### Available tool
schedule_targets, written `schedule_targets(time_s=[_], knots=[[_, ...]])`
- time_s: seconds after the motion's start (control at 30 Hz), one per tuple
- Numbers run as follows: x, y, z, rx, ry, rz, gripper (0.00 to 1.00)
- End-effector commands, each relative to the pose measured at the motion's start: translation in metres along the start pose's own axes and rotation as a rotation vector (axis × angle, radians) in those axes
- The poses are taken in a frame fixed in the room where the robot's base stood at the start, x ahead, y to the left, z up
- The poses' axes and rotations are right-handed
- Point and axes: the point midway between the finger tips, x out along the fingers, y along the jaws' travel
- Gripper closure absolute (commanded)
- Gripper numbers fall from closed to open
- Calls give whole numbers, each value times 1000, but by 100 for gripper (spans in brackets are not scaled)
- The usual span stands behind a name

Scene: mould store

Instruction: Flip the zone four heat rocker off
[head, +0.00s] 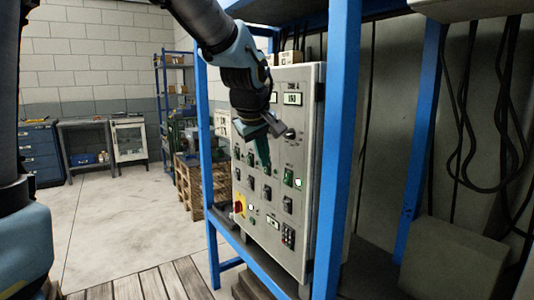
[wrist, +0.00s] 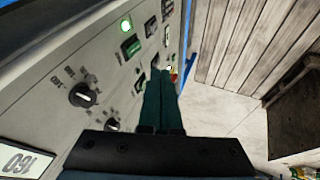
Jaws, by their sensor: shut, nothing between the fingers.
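A grey control panel (head: 275,215) stands upright in a blue frame and carries several rockers, knobs and lamps. My gripper (head: 266,168) is shut and empty, with its dark green fingers pointing down in front of the rocker rows. In the wrist view the fingertips (wrist: 160,76) reach over the panel face by a rocker; I cannot tell whether they touch it. A green rocker (head: 289,177) sits right of the fingers, beside a lit lamp (head: 298,183). Rocker labels are too small to read, so I cannot tell which is zone four heat. The fingers hide part of the panel.
A black knob (wrist: 82,95) and a display (wrist: 22,160) lie close to my gripper. A red and yellow switch (head: 239,206) is low on the panel. A blue post (head: 338,150) stands right of the panel. Open floor (head: 125,215) lies to the left.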

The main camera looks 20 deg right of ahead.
Motion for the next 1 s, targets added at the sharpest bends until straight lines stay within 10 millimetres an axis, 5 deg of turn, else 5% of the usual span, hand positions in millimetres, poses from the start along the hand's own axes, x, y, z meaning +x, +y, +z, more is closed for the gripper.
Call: schedule_targets(time_s=[0.33, 0.6, 1.0], knots=[[70, 1, 0, 0, -4, -3, 100], [88, 27, 4, 0, -1, 0, 100], [92, 30, 5, -1, 0, 0, 100]])
